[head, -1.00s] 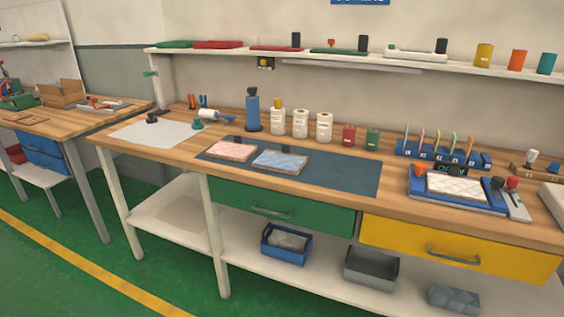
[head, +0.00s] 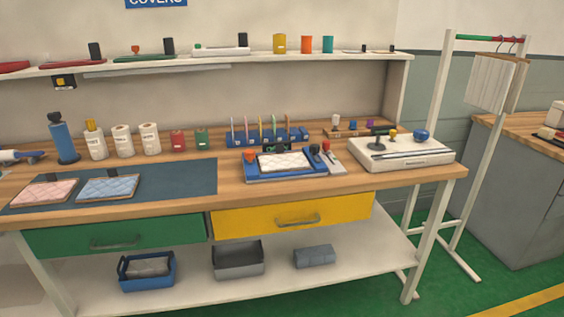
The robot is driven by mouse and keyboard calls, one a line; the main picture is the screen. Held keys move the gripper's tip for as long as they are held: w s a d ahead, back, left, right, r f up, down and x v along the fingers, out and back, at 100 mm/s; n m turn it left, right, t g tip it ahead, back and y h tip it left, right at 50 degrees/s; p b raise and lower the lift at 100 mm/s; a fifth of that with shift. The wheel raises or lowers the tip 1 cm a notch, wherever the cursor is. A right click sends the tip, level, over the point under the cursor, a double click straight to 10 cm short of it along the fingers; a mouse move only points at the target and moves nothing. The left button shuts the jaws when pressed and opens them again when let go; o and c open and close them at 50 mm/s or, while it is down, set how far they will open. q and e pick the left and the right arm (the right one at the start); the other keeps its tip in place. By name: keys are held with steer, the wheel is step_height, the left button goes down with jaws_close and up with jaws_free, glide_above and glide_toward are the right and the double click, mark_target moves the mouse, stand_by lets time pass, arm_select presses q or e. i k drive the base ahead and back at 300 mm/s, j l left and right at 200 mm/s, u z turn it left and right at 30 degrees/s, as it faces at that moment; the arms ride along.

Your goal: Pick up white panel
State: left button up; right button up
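A white quilted panel (head: 284,162) lies flat in a blue tray-like fixture (head: 262,177) on the workbench, right of the dark mat. A pink quilted panel (head: 45,192) and a light blue quilted panel (head: 108,188) lie side by side on the dark mat (head: 190,180) at the left. None of the panels is held. Neither of my grippers shows in the head view.
A small tool (head: 329,160) sits at the fixture's right edge. A blue pen rack (head: 268,137) stands behind it. A white flat device (head: 400,153) is to the right. Rolls and bottles line the back left. A rail stand (head: 440,130) with hanging white cloths (head: 488,82) stands beyond the bench's right end.

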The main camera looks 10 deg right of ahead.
mark_target(280, 161)
steer(key=i+j, duration=0.1)
steer(key=i, duration=0.2)
steer(key=i+j, duration=0.15)
steer(key=i, duration=0.2)
steer(key=i+j+z, duration=0.45)
steer(key=i, duration=0.25)
steer(key=z, duration=1.25)
